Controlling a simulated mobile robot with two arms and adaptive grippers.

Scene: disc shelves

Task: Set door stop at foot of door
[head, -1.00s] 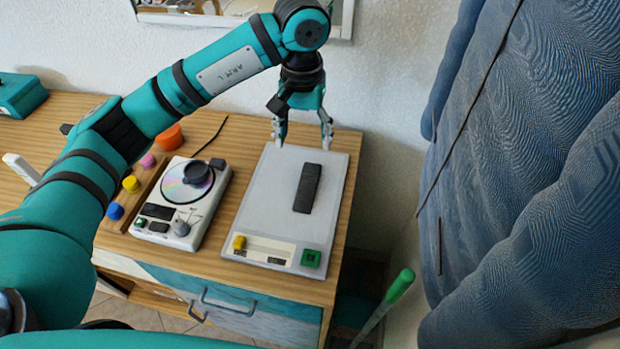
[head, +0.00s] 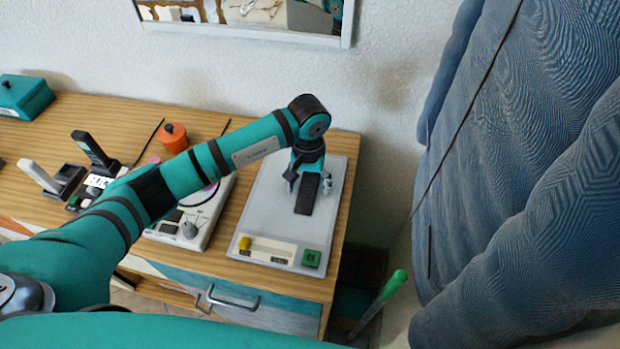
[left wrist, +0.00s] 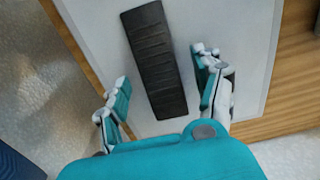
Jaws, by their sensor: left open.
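A dark ribbed block (head: 306,196), which looks like the door stop, lies flat on the light grey panel of a device (head: 265,205) on the wooden cabinet. My left gripper (head: 308,183) is over the far end of the block, fingers pointing down. In the left wrist view the block (left wrist: 154,55) lies between the two open fingers (left wrist: 162,92), with a gap on each side. Part of its far end is hidden by the gripper in the head view. My right gripper is not in view. No door can be made out for certain.
A disc player (head: 190,222) sits left of the grey device, partly behind my arm. An orange pot (head: 173,137) and a teal box (head: 24,97) stand farther back. A large blue patterned surface (head: 530,180) fills the right. A green-handled tool (head: 393,284) stands by the cabinet's right side.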

